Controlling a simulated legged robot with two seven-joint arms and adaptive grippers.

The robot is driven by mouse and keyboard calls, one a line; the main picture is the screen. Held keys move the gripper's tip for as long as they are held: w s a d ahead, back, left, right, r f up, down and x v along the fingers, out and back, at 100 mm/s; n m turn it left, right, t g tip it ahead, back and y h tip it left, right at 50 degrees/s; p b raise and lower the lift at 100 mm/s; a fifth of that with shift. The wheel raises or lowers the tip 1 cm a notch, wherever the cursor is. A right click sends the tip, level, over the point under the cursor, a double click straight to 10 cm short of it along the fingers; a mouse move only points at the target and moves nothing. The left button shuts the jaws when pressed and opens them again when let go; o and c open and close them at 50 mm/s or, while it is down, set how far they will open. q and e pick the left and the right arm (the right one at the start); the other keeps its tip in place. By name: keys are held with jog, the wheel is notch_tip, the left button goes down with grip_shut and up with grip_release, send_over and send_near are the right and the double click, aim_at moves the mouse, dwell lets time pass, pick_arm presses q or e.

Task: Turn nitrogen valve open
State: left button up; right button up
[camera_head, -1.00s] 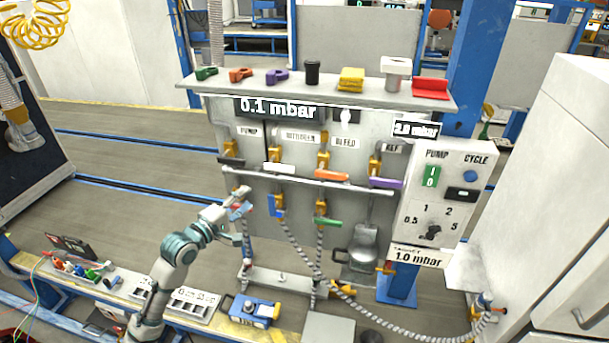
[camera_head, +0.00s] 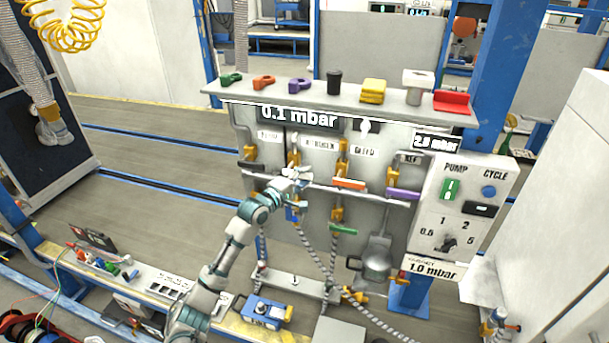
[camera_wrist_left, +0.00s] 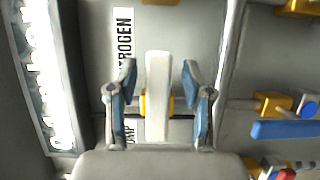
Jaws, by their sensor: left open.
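The nitrogen valve has a long white handle (camera_wrist_left: 158,97) on a yellow body, beside the NITROGEN label (camera_wrist_left: 123,48) in the left wrist view. My left gripper (camera_wrist_left: 159,75) is open, with one blue-padded finger on each side of the handle. A gap shows between the handle and both fingers. In the head view, my left gripper (camera_head: 297,178) is at the panel below the NITROGEN label (camera_head: 319,144) and covers much of the handle. My right gripper is not in view.
To the right are valves with an orange handle (camera_head: 349,184) and a purple handle (camera_head: 402,194). A black handle (camera_head: 266,168) is at the left. Below are a blue handle (camera_wrist_left: 284,129) and a green handle (camera_head: 343,228).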

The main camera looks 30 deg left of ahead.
pick_arm(q)
jog(key=shift+w+a, duration=0.1)
jog(key=shift+w, duration=0.15)
jog(key=shift+a+f, duration=0.1)
jog(key=shift+a, duration=0.05)
jog(key=c, duration=0.8)
jog(key=shift+f, duration=0.1)
grip_shut()
